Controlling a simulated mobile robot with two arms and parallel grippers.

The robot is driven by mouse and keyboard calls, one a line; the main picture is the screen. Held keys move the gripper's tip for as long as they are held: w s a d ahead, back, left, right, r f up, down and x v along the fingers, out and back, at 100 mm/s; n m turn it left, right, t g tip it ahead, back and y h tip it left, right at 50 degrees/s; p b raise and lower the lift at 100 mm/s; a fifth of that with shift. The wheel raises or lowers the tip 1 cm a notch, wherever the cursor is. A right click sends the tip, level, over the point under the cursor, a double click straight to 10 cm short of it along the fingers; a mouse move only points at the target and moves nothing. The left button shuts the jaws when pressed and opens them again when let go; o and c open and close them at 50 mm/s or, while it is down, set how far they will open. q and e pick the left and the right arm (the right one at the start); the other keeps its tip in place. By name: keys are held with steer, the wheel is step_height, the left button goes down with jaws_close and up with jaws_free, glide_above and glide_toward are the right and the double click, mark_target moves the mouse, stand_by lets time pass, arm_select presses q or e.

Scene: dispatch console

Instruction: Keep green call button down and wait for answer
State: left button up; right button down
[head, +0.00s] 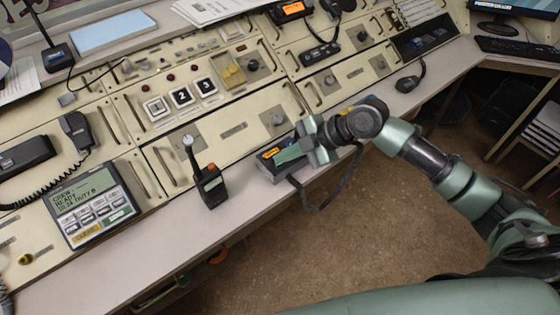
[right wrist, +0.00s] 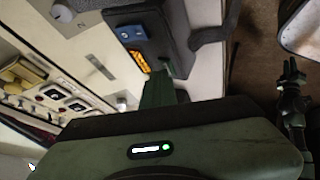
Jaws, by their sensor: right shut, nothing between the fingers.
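A dark call box (head: 267,165) with an orange display lies on the console's front ledge. In the right wrist view the same box (right wrist: 158,30) shows a blue button (right wrist: 131,33) and an orange display (right wrist: 138,62). My right gripper (head: 284,156) is shut and empty, its green fingers reaching over the box. In the right wrist view the fingertips (right wrist: 166,72) are at the box's edge, beside the display. I cannot make out a green button on the box; the fingers may cover it. Whether they touch or press anything, I cannot tell. My left gripper is not in view.
A handheld radio (head: 210,187) stands on the ledge left of the box. A keypad terminal (head: 95,204) with a lit screen and a small green key sits further left. A black cable (head: 318,208) loops off the ledge. The floor (head: 270,250) in front is clear.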

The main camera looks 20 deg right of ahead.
mark_target(284, 164)
steer(key=shift+r, duration=0.1)
stand_by(0.4)
steer(key=shift+r+p, duration=0.75)
step_height(284, 164, up, 5)
steer(key=p, duration=0.4)
stand_by(0.4)
